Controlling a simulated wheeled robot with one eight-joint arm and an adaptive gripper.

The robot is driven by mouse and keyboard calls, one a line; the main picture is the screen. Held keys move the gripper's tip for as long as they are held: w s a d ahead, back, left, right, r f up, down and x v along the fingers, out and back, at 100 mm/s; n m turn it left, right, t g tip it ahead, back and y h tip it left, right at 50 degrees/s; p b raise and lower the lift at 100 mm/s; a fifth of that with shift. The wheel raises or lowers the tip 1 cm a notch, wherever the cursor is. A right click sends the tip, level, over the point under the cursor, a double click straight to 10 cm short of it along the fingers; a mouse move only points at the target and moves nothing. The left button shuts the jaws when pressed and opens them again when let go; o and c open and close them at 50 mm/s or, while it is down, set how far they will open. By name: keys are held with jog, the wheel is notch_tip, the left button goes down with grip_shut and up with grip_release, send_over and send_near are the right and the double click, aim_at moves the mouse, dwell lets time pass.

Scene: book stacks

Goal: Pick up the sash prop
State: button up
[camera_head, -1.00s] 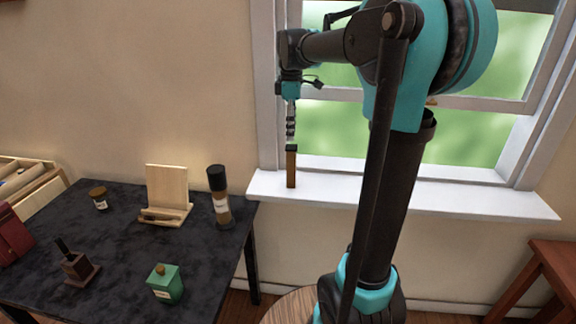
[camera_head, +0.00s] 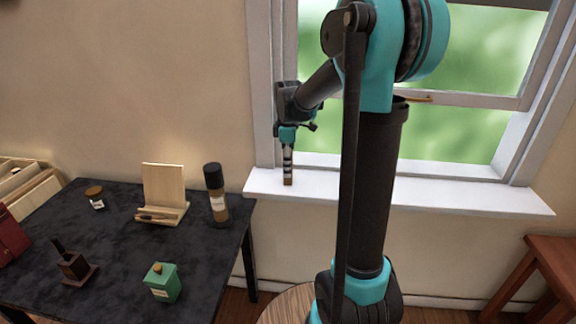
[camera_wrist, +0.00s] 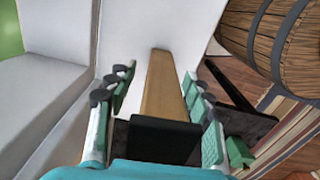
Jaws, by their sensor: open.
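The sash prop is an upright wooden bar with a black top. It stands at the left end of the white windowsill (camera_head: 430,197). In the head view only its lower end (camera_head: 288,182) shows under my gripper (camera_head: 288,166). In the wrist view the wooden bar (camera_wrist: 163,85) runs between the two fingers, with its black end (camera_wrist: 160,138) nearest the palm. My gripper (camera_wrist: 155,92) is open, with fingers on both sides of the bar. Gaps show at the fingertips; whether a finger touches the bar lower down I cannot tell.
The window frame (camera_head: 264,90) rises close to the left of my gripper. A dark table (camera_head: 120,245) at left holds a bottle (camera_head: 216,195), a wooden stand (camera_head: 164,185) and a green canister (camera_head: 162,282). A barrel (camera_wrist: 275,40) stands below. The sill to the right is clear.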

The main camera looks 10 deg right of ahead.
jog(key=shift+f, duration=0.75)
jog(key=shift+c, duration=0.3)
grip_shut()
jog(key=shift+r, duration=0.15)
